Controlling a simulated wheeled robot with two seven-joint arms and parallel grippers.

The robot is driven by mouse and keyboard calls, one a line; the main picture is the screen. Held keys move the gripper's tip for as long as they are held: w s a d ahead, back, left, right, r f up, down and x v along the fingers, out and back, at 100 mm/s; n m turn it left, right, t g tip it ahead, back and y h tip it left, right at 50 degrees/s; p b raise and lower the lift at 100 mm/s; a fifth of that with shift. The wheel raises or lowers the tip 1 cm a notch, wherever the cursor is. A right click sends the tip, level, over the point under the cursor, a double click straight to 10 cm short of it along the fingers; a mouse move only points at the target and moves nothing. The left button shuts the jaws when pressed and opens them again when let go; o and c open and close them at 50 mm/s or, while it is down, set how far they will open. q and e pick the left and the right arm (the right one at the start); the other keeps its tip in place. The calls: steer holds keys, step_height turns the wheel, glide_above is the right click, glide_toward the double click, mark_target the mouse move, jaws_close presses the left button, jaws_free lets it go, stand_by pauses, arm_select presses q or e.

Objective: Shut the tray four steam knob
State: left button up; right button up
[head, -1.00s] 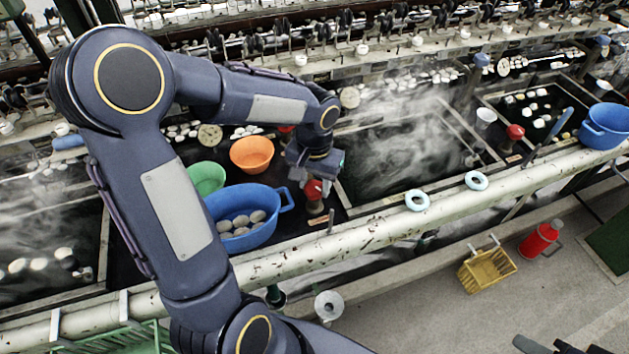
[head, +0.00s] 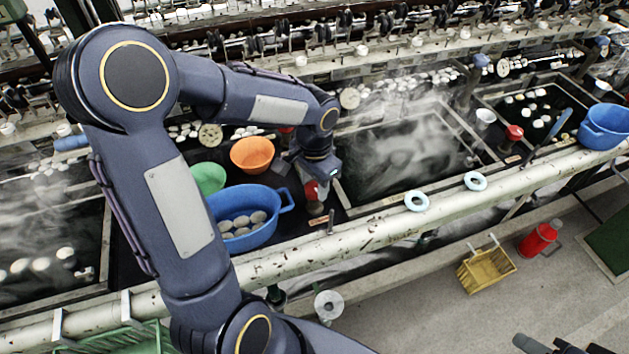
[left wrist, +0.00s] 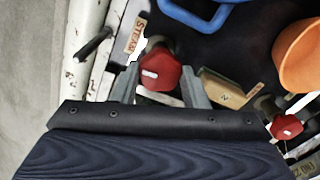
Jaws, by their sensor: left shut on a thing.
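A red knob (head: 312,190) stands on a short post by the front pipe, just right of the blue basin. My left gripper (head: 319,178) reaches down over it from behind. In the left wrist view the red knob (left wrist: 160,71), with a white mark on its face, sits between the two grey fingers of my left gripper (left wrist: 163,88), which is shut on it. A tag reading STEAM (left wrist: 131,36) lies beside it. A steaming dark tray (head: 395,160) is to the right. Dark parts at the bottom right edge may be my right gripper (head: 562,345); its jaws are unclear.
The blue basin (head: 283,199) with pale cocoons, an orange bowl (head: 252,153) and a green bowl (head: 208,178) crowd the left side. A second red knob (left wrist: 286,127) is close by. The front pipe (head: 370,236) carries two pale rings.

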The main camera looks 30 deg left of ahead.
mark_target(315, 187)
arm_select(q)
steer(key=shift+m, duration=0.6)
steer(key=o, duration=1)
steer(key=shift+c, duration=0.2)
steer(key=shift+r, duration=0.15)
step_height(315, 187, up, 8)
steer(key=shift+f, duration=0.2)
